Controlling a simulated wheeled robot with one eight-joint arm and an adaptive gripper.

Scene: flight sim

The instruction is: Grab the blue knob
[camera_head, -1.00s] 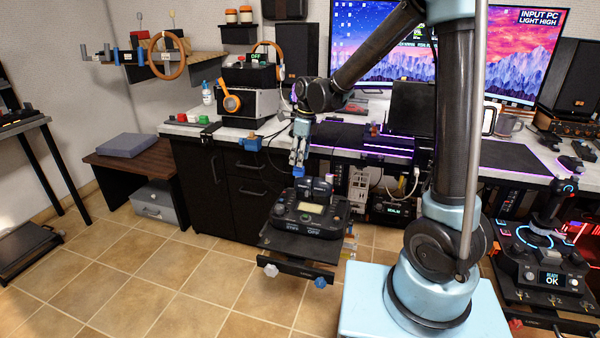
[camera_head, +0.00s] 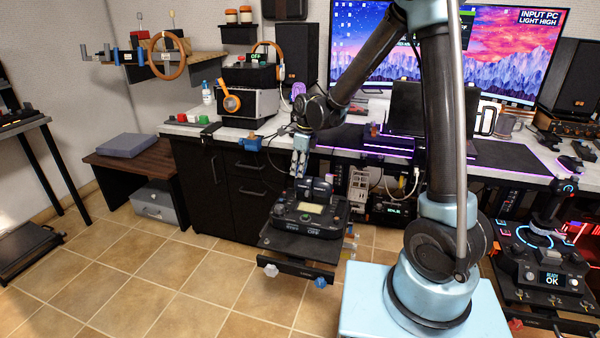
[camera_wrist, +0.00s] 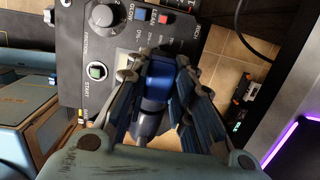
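A blue knob (camera_wrist: 158,78) with a grey lower part shows in the wrist view, between the two fingers of my gripper (camera_wrist: 156,72). The fingers are spread on either side of it; whether they touch it is hard to tell. In the head view my gripper (camera_head: 298,170) points down just behind the dark control box (camera_head: 310,212) with a small lit screen, on a stand. The knob between my fingers cannot be made out there. The wrist view shows the box's panel (camera_wrist: 115,60) with a green square START button and small blue and red switches.
The desk (camera_head: 235,130) with drawers is behind my gripper. A second control unit (camera_head: 548,270) stands at right. Tiled floor (camera_head: 150,270) is clear at left.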

